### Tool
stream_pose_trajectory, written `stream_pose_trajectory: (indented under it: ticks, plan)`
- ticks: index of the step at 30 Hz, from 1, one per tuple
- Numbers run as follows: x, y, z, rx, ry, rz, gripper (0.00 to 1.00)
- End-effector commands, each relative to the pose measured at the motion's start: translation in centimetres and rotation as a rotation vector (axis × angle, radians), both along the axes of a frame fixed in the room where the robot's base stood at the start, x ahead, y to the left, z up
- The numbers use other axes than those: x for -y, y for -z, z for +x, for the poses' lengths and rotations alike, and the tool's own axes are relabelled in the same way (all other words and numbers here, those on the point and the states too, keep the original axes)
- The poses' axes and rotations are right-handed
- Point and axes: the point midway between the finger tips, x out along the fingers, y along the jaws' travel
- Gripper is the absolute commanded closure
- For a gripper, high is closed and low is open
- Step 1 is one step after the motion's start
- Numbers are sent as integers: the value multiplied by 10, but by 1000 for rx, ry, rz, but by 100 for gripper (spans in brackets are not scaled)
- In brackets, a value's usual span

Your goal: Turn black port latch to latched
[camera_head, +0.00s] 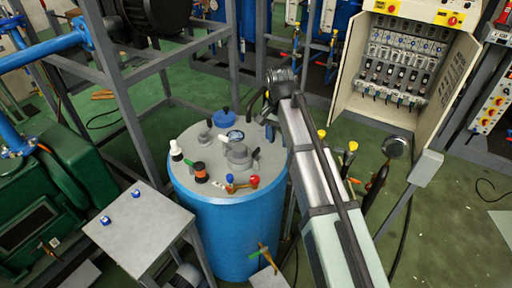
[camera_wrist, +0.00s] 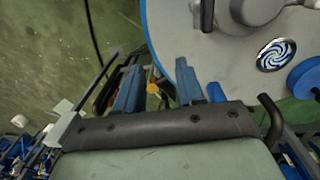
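The blue drum (camera_head: 232,225) has a grey lid (camera_head: 207,147) with a raised grey port (camera_head: 238,155) near its middle. A small black latch handle (camera_head: 256,154) stands at the right side of this port. In the wrist view, a black handle (camera_wrist: 207,14) shows at the top beside the grey port body (camera_wrist: 252,10), apart from my fingers. I cannot tell whether it is latched. My gripper (camera_head: 262,110) is over the back right edge of the lid. In the wrist view, its two blue fingers (camera_wrist: 158,86) are spread with nothing held between them.
The lid also carries a swirl-patterned round window (camera_wrist: 276,54), a blue cap (camera_head: 225,117), a black fitting with an orange band (camera_head: 200,172) and a red-knobbed valve (camera_head: 253,181). A metal frame (camera_head: 130,105) stands left; an open electrical cabinet (camera_head: 400,70) stands right.

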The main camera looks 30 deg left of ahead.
Motion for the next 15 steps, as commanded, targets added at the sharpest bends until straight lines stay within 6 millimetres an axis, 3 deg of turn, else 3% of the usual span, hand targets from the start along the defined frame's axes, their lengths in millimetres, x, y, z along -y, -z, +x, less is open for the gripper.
stream_pose_trajectory:
  ticks: [1,6,10,15]
  plan:
    - [-14,-20,-6,6,2,12,62]
    - [-40,-71,-30,11,20,36,62]
    - [-51,-94,-42,13,30,47,62]
    - [-55,-103,-49,12,35,52,62]
